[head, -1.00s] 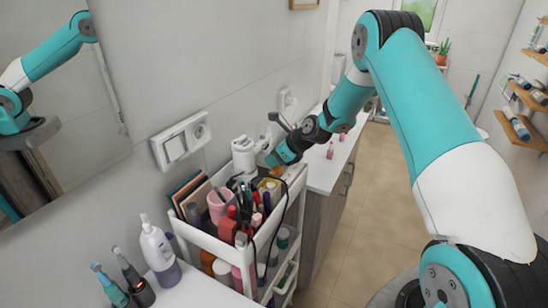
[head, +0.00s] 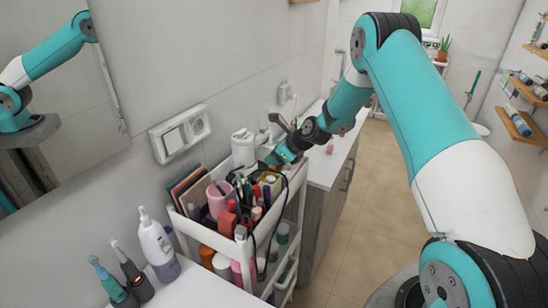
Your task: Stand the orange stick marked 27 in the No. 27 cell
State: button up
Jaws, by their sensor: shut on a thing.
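My gripper (head: 281,158) is at the far end of the white cart (head: 232,240), low over its upper tray and pointing down-left. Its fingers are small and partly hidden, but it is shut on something. The held thing is hardly visible now; an orange bit showed at the fingertips a second ago, which fits the orange stick. Its number cannot be read. The cart's top holds a pink cup (head: 219,197), red and dark sticks and a round gold-rimmed item (head: 269,178). No cell marked 27 can be made out.
A white bottle (head: 243,148) stands behind the cart, close to the gripper. A black cable (head: 284,205) loops over the cart's side. A pump bottle (head: 158,245) and toothbrushes (head: 128,270) stand on the near counter. The wall is close on the left; the floor at right is open.

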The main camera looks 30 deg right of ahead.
jog(key=shift+f, duration=0.5)
jog(key=o, duration=1.1)
jog(key=b+v, duration=0.5)
jog(key=v, duration=1.2)
jog(key=shift+s+d+r, duration=0.1)
jog(key=shift+s+r, duration=0.05)
jog(key=shift+s, duration=0.05)
